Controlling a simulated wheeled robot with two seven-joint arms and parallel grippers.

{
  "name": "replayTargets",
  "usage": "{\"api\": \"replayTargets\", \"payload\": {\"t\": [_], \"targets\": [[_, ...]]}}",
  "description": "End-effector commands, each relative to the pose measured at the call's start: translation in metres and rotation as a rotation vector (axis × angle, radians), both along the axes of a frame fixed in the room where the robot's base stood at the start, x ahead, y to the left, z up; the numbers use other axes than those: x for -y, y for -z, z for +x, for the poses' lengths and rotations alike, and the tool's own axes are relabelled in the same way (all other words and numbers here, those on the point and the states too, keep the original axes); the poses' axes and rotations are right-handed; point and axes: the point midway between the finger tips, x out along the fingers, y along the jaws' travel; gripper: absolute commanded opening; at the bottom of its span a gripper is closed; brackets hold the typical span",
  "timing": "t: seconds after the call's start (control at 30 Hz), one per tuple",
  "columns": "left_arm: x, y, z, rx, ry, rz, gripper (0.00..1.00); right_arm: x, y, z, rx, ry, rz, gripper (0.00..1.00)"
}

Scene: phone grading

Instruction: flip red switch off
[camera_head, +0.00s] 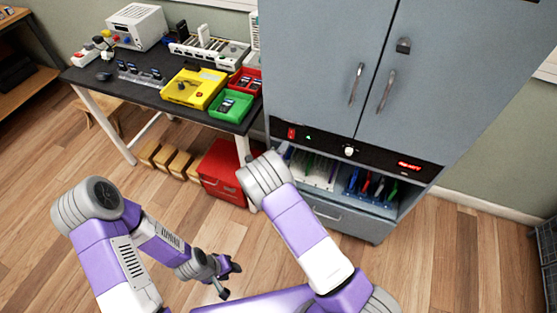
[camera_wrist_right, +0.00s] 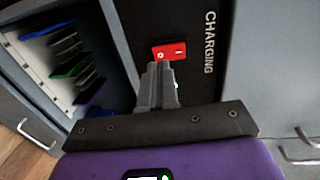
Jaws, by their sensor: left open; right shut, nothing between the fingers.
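The red switch (camera_head: 291,133) sits at the left end of the black control strip on the grey cabinet. In the right wrist view the red switch (camera_wrist_right: 178,50) is close, next to the word CHARGING. My right gripper (camera_wrist_right: 160,66) is shut and empty, its fingertips at the switch's lower edge; I cannot tell whether they touch it. In the head view my right gripper (camera_head: 284,149) is mostly hidden by its own wrist, just below the switch. My left gripper (camera_head: 229,281) is open and empty, low over the floor, well away from the cabinet.
The control strip also has a green light (camera_head: 308,137), a white knob (camera_head: 349,151) and a red display (camera_head: 409,166). Below is an open bay (camera_head: 390,207) holding several phones. A dark table (camera_head: 150,90) with yellow, red and green trays stands left. A red box (camera_head: 221,178) is on the floor.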

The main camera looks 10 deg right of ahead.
Motion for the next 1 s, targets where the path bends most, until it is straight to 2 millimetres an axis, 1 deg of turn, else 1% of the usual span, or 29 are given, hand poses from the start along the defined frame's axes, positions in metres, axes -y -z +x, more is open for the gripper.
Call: {"api": "replayTargets", "payload": {"t": [0.03, 0.1, 0.3, 0.67, 0.87, 1.0], "targets": [[0.000, 0.005, 0.000, 0.000, 0.000, 0.000, 0.43, 0.006, 0.003, 0.007, 0.001, 0.003, 0.003, 0.00], [0.000, 0.007, 0.000, 0.000, 0.000, 0.000, 0.43, 0.011, 0.004, 0.015, 0.002, 0.002, 0.002, 0.00], [0.000, 0.011, 0.000, 0.000, 0.000, 0.000, 0.43, 0.020, 0.005, 0.029, 0.000, 0.001, 0.002, 0.00], [0.000, 0.011, 0.000, 0.000, 0.000, 0.000, 0.43, 0.020, 0.005, 0.030, -0.001, 0.000, 0.001, 0.00], [0.000, 0.023, 0.000, 0.000, 0.000, 0.000, 0.43, 0.023, 0.010, 0.034, 0.046, 0.001, -0.032, 0.00], [0.000, 0.020, 0.000, 0.000, 0.000, 0.000, 0.43, 0.023, 0.007, 0.034, 0.043, 0.002, -0.028, 0.00]]}}
